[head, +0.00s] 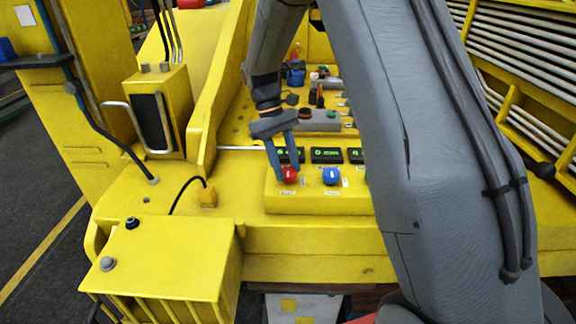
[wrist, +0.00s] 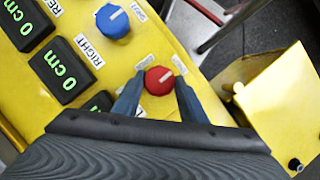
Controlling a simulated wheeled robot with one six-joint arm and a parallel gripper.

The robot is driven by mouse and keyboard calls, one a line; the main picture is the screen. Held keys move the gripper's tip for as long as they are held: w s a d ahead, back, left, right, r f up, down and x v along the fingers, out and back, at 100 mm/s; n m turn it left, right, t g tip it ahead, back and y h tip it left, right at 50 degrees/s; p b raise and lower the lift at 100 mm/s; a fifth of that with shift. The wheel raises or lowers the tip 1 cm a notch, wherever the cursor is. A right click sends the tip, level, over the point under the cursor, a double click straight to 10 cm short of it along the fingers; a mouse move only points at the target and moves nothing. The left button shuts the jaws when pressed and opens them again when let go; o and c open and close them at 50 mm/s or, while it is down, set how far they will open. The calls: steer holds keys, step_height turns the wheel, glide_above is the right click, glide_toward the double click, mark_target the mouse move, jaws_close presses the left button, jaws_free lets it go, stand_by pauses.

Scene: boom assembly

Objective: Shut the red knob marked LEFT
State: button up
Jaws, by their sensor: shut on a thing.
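The red knob (head: 289,174) sits at the left end of the yellow control panel (head: 318,198). In the wrist view the red knob (wrist: 159,80) shows a pale pointer line on its upper right and small white labels beside it, too small to read. My gripper (head: 284,172) reaches down to it from above. In the wrist view my gripper's two blue-grey fingers (wrist: 157,92) stand on either side of the red knob, shut on it. The panel face behind the fingers is partly hidden.
A blue knob (head: 331,176) sits just right of the red one, near a label reading RIGHT (wrist: 88,50). Black displays (head: 326,155) with green digits stand behind the knobs; two read 0 cm. A yellow box (head: 165,258) stands at front left. My arm hides the panel's right part.

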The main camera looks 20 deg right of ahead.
steer(key=shift+s+f, duration=0.15)
steer(key=shift+s, duration=0.1)
steer(key=o, duration=1.1)
steer(key=shift+a, duration=0.1)
steer(key=shift+c, duration=0.2)
steer(key=shift+w, duration=0.1)
steer(key=shift+w+r, duration=0.15)
steer(key=shift+r, duration=0.15)
steer(key=b+v, duration=0.2)
steer(key=v, duration=0.5)
steer(key=shift+r+b, duration=0.15)
steer(key=shift+b, duration=0.25)
